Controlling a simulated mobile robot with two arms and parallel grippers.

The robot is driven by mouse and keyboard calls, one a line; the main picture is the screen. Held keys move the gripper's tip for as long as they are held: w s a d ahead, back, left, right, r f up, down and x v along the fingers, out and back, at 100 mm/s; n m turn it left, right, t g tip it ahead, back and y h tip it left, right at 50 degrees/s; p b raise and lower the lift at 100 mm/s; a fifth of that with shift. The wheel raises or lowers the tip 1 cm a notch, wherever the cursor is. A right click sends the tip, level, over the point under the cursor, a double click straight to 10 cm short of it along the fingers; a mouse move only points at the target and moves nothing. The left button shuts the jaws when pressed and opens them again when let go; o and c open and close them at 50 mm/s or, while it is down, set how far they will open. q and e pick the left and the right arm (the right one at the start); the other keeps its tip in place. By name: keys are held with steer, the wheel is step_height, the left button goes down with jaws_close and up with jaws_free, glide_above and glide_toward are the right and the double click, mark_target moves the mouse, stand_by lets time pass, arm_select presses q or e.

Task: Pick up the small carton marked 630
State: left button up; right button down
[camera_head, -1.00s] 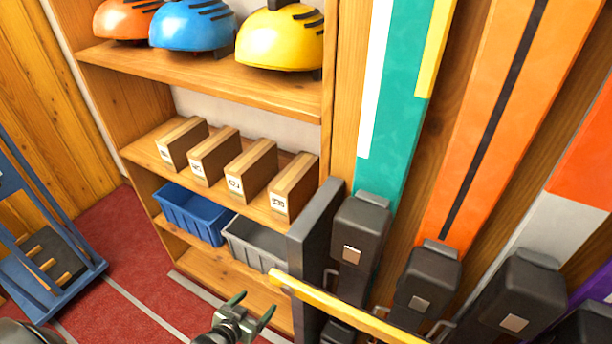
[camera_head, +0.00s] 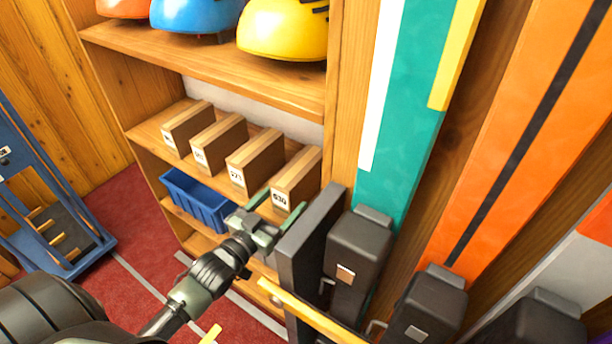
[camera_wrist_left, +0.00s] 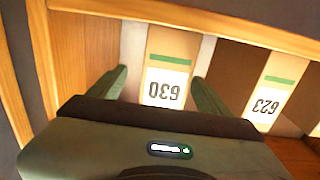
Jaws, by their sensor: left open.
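The small carton marked 630 (camera_head: 298,178) stands at the right end of a row of cartons on the middle shelf. Its white label faces out. My left gripper (camera_head: 279,206) is just in front of its label end, open and empty. In the left wrist view the carton (camera_wrist_left: 172,46) appears upside down, with a green stripe above its 630 label, lined up between the two open fingers (camera_wrist_left: 159,77). I cannot tell whether the fingertips overlap the carton's sides. My right gripper is not in view.
A carton marked 623 (camera_wrist_left: 267,98) stands beside it, with a gap between. A dark grey upright post (camera_head: 308,240) rises close to the gripper's right. A blue bin (camera_head: 195,197) sits on the shelf below. Helmets, including a yellow one (camera_head: 283,32), sit above.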

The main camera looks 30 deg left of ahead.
mark_target(298, 180)
arm_select(q)
steer(key=shift+w, duration=0.4)
steer(key=w+b, duration=0.1)
steer(key=w, duration=0.1)
steer(key=w+b, duration=0.1)
steer(key=w, duration=0.1)
steer(key=w+b, duration=0.1)
steer(key=w, duration=0.1)
steer(key=shift+w+d+r+b, duration=0.15)
steer(key=shift+r+b, duration=0.1)
steer(key=shift+b, duration=0.15)
steer(key=shift+w, duration=0.25)
steer(key=shift+r, duration=0.1)
steer(key=shift+c, duration=0.4)
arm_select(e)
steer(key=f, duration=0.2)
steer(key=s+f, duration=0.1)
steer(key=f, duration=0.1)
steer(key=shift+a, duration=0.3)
arm_select(q)
steer(key=c, duration=1.6)
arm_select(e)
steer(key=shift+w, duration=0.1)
arm_select(q)
steer(key=shift+r, duration=0.1)
